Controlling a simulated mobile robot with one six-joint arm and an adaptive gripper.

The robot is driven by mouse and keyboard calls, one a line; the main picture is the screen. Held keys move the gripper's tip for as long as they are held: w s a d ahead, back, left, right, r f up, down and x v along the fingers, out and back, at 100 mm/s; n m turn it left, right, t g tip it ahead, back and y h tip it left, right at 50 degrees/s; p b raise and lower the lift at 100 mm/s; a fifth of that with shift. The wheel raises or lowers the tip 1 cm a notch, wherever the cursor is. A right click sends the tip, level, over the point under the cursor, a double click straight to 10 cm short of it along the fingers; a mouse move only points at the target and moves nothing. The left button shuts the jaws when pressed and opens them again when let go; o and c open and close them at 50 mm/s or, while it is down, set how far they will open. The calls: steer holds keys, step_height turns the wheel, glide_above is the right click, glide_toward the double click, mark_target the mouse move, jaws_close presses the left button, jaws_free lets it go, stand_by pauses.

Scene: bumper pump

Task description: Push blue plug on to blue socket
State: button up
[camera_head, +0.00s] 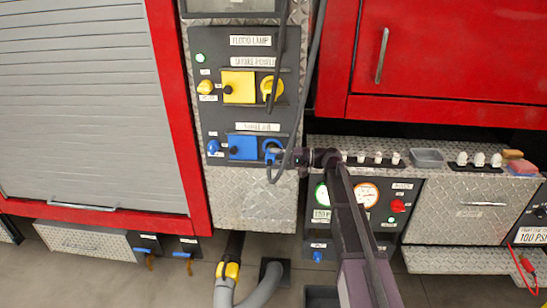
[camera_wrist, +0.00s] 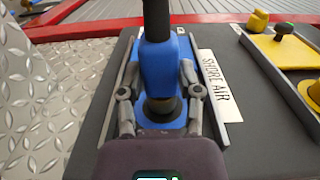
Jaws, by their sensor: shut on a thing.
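The blue plug (camera_head: 271,154) is at the right end of the blue socket plate in the head view. My gripper (camera_head: 286,157) reaches it from the right and is shut on it. In the wrist view my gripper's fingers (camera_wrist: 158,88) sit on both sides of the blue plug (camera_wrist: 160,72), with a black shaft or cable rising from it. The blue socket (camera_head: 242,147) is a square blue plate with a dark round part at its left. The plug hides much of the socket in the wrist view. I cannot tell whether the two touch.
A yellow socket (camera_head: 238,86) and a yellow plug (camera_head: 271,87) sit above on the same dark panel (camera_head: 225,121). Black cables hang beside the panel's right edge. A counter with gauges (camera_head: 365,195) lies to the right, below red cabinets (camera_head: 450,55). Grey hoses (camera_head: 255,290) are below.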

steer(key=shift+w, duration=0.35)
stand_by(0.7)
steer(key=o, duration=1.2)
steer(key=shift+c, duration=0.2)
steer(key=shift+d, duration=0.1)
steer(key=d, duration=1.2)
steer(key=shift+s, duration=0.15)
